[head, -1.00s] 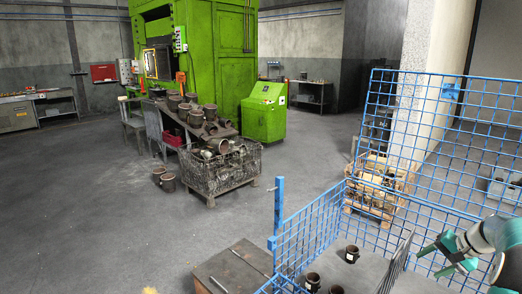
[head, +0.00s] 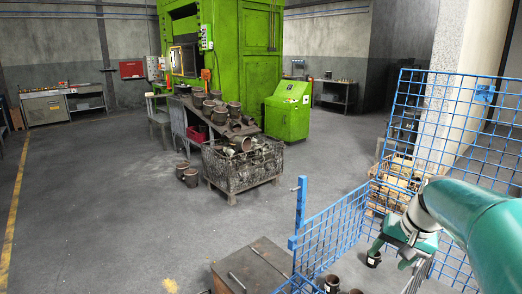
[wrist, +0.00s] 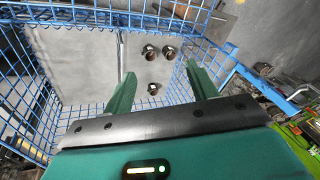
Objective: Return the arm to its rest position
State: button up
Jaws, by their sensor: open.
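My gripper (head: 393,252) is at the lower right of the head view, over the blue wire cage (head: 335,232). In the wrist view my gripper (wrist: 160,88) shows two green fingers spread wide apart, with nothing between them at their level. Below, on the grey floor of the cage, stand a dark cup-like part (wrist: 150,52), a second one (wrist: 169,52) beside it, and a third (wrist: 153,89) nearer. My green arm covers part of the cage in the head view.
A wire bin (head: 240,172) of metal parts stands beside a table with several dark pots. The green press (head: 240,50) is behind. A wooden box (head: 250,262) with rods on top stands left of the cage. Open grey floor lies to the left.

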jog(key=s+a+n+t+h, duration=0.1)
jog(key=s+a+n, duration=0.4)
jog(key=s+a, duration=1.1)
jog(key=s+t, duration=0.1)
jog(key=s, duration=0.1)
jog(key=shift+s+a+h, duration=0.3)
jog(key=shift+a, duration=0.05)
